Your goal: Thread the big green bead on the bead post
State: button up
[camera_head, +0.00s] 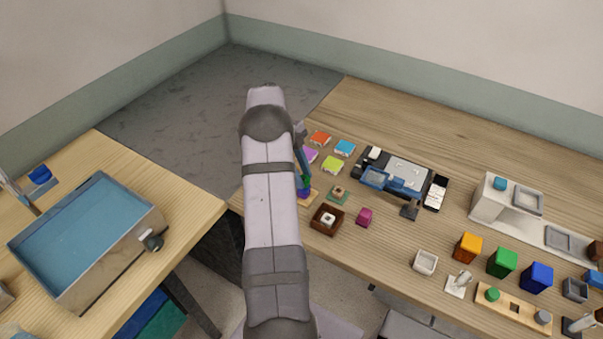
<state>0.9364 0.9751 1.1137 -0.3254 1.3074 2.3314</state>
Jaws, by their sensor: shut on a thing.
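My gripper (305,175) is at the left end of the long table, partly hidden behind my own arm. It points down and is shut on a small green piece (306,182), which looks like the big green bead. Directly below it is a purple piece (304,193) on a tan base (313,198), which looks like the bead post's stand. The post itself is hidden or too small to make out. I cannot tell whether the green bead is around the post or above it.
A black and blue device (405,175) stands farther right. The table's back right is clear.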

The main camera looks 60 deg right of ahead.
jog(key=shift+f, duration=0.1)
jog(key=o, duration=1.1)
jog(key=b+v, duration=0.2)
jog(key=v, duration=0.5)
jog(key=shift+w+a, duration=0.1)
